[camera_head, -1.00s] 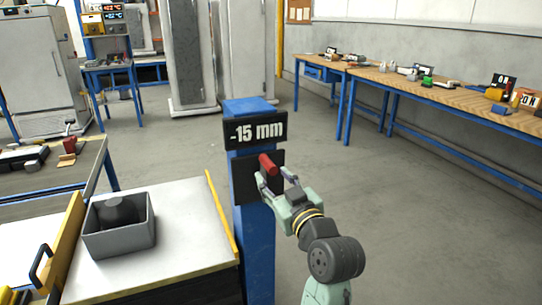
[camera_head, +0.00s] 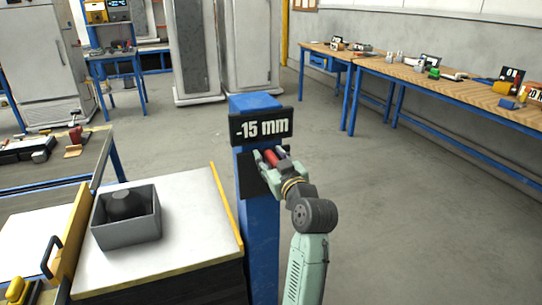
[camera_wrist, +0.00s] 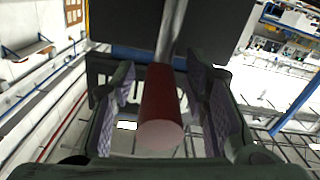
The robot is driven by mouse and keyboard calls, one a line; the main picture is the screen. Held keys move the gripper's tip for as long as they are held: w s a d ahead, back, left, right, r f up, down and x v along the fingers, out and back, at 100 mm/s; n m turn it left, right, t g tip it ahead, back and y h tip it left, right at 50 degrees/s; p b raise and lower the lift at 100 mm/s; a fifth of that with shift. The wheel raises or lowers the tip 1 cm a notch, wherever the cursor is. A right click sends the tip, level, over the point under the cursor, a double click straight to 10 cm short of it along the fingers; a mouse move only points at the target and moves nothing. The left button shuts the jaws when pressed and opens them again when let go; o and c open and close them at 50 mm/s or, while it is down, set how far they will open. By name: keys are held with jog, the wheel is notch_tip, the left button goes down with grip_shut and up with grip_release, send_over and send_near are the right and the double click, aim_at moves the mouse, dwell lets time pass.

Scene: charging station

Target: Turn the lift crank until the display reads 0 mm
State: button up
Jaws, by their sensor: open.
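The display (camera_head: 262,127) on the blue post (camera_head: 264,230) reads -15 mm. The lift crank has a red handle (camera_head: 271,158), seen in front of a dark plate (camera_head: 247,175) just below the display. My gripper (camera_head: 268,155) is at the handle, its fingers on either side of it. In the wrist view the red handle (camera_wrist: 160,110) points toward the camera between the two open fingers of my gripper (camera_wrist: 165,105), with a gap visible on each side. The grey crank arm (camera_wrist: 172,35) shows behind it. Part of the handle is hidden by my gripper in the head view.
A white-topped table (camera_head: 180,245) with a grey open box (camera_head: 127,232) holding a dark object stands left of the post. A long wooden bench (camera_head: 455,88) with several small items runs along the right wall. The floor (camera_head: 400,220) right of the post is clear.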

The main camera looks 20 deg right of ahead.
jog(key=shift+c, duration=0.5)
grip_shut()
dwell(0.3)
